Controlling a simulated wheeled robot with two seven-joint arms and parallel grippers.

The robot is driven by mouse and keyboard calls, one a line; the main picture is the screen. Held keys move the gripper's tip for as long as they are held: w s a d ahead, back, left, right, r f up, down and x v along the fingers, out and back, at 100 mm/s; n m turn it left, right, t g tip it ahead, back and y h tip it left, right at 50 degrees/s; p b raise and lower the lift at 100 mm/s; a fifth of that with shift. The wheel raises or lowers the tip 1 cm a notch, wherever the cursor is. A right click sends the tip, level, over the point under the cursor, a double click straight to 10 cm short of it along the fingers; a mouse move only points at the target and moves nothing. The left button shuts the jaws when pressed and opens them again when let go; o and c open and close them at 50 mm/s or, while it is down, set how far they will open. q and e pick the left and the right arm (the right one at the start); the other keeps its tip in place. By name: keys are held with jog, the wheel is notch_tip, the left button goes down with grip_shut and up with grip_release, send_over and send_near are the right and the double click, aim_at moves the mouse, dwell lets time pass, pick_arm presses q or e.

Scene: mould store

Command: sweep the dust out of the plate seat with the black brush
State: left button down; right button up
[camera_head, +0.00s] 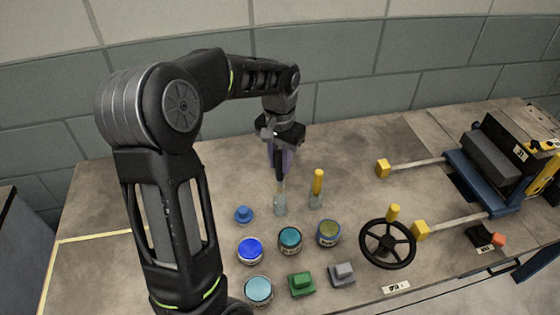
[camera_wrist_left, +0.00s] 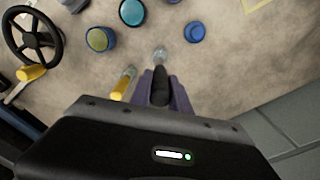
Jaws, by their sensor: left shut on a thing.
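My left gripper (camera_head: 281,168) points down over the back middle of the bench. Its purple fingers are shut on the dark handle of the black brush (camera_wrist_left: 160,88). The brush stands upright, its lower end at a clear glass holder (camera_head: 281,207), which also shows in the left wrist view (camera_wrist_left: 160,55). Whether the tip is inside the glass or just above it is hard to tell. I cannot pick out the plate seat or its dust for certain; a blue-framed machine (camera_head: 470,180) with rods stands at the right. My right gripper is not in view.
A yellow-handled tool (camera_head: 318,182) stands in another glass just right of the brush. In front are several round pots, including a blue one (camera_head: 250,250), green (camera_head: 301,284) and grey (camera_head: 342,274) blocks, and a black handwheel (camera_head: 388,244). The bench's left part is clear.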

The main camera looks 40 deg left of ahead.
pick_arm(q)
jog(key=w+d+r, duration=0.1)
jog(key=w+d, duration=0.2)
jog(key=d, duration=0.6)
jog(key=w+d+r+m, duration=0.1)
jog(key=w+d+r, duration=0.1)
jog(key=d, duration=0.7)
jog(key=shift+w+d, duration=0.4)
jog(key=shift+w, duration=0.5)
